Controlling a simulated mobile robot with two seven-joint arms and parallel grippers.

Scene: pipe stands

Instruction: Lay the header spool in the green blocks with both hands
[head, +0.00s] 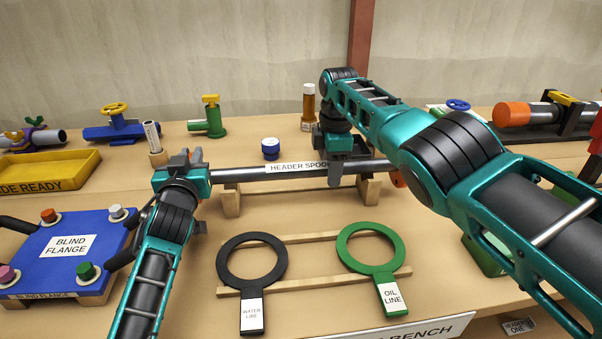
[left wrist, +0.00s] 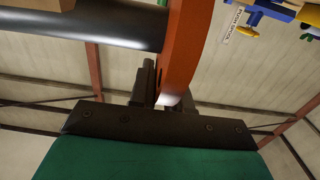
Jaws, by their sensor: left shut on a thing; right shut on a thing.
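The header spool (head: 240,174), a long dark grey pipe with a white name label, lies level across the middle of the bench in the head view. My left gripper (head: 188,168) is shut on its left end. In the left wrist view the dark pipe (left wrist: 90,27) and an orange flange (left wrist: 186,50) show beside the fingers. My right gripper (head: 336,168) is shut on the spool right of the label. Part of an orange end (head: 397,179) shows beyond, mostly behind my right arm. A green object (head: 484,254), possibly a green block, is largely hidden by that arm.
Wooden supports (head: 230,205) stand under the spool; I cannot tell whether it touches them. A water line ring (head: 250,299) and green oil line ring (head: 390,297) lie in front. A blue blind flange (head: 100,245) is left, a yellow tray (head: 50,172) behind it.

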